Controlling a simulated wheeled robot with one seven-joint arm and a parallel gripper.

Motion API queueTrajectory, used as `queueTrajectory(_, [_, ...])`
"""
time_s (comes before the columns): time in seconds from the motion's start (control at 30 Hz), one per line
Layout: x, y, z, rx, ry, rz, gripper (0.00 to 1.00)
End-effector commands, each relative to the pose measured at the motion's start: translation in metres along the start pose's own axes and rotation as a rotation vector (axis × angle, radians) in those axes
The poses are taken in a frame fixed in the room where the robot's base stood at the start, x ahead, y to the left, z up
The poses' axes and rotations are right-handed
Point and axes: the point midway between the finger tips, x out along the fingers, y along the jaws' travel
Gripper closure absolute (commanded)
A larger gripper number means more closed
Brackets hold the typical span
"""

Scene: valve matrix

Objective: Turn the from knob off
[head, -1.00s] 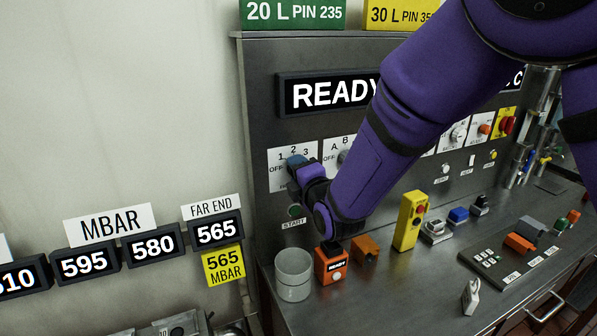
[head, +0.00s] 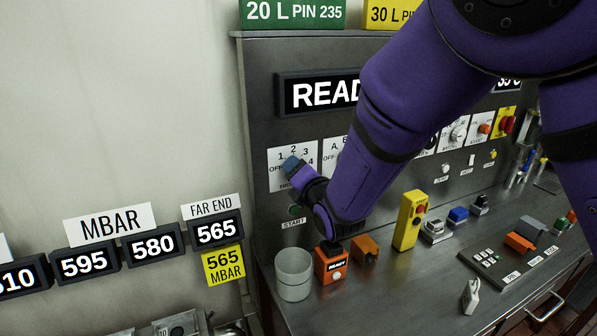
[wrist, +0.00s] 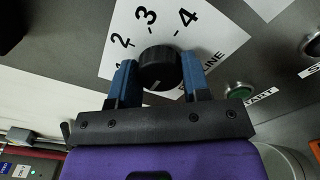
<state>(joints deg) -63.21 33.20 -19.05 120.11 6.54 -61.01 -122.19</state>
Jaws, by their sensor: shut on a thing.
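The from knob (wrist: 157,69) is a round black knob on a white plate (wrist: 116,42) numbered 1 to 4, which looks tilted in the wrist view. My gripper (wrist: 158,76) has a blue finger on each side of the knob and is shut on it. A small pale mark shows on the knob's lower part; which label it points to is hard to tell. In the head view my gripper (head: 290,164) is at the plate (head: 276,153), where OFF and the numbers show. It hides the knob there.
A green START button (head: 294,210) sits just below the plate. My arm covers part of the READY sign (head: 320,94).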

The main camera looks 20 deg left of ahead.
Motion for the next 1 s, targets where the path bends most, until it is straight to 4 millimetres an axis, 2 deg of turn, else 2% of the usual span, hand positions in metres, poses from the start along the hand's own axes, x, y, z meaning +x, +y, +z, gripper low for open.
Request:
queueTrajectory(0.3, [-0.001,-0.001,-0.001,-0.003,0.003,-0.002,0.8])
queueTrajectory(0.33, [-0.001,-0.001,-0.001,-0.003,0.003,-0.002,0.52])
queueTrajectory(0.4, [0.0,-0.001,-0.001,-0.003,0.003,-0.002,0.36])
queueTrajectory(0.43, [0.0,-0.001,-0.001,-0.003,0.003,-0.002,0.31])
queueTrajectory(0.77, [-0.003,0.0,-0.001,-0.001,0.001,0.0,0.31])
queueTrajectory(0.87, [-0.012,0.0,-0.001,-0.002,0.002,-0.001,0.31])
queueTrajectory(1.0, [-0.036,0.0,-0.001,-0.002,0.002,-0.001,0.31])
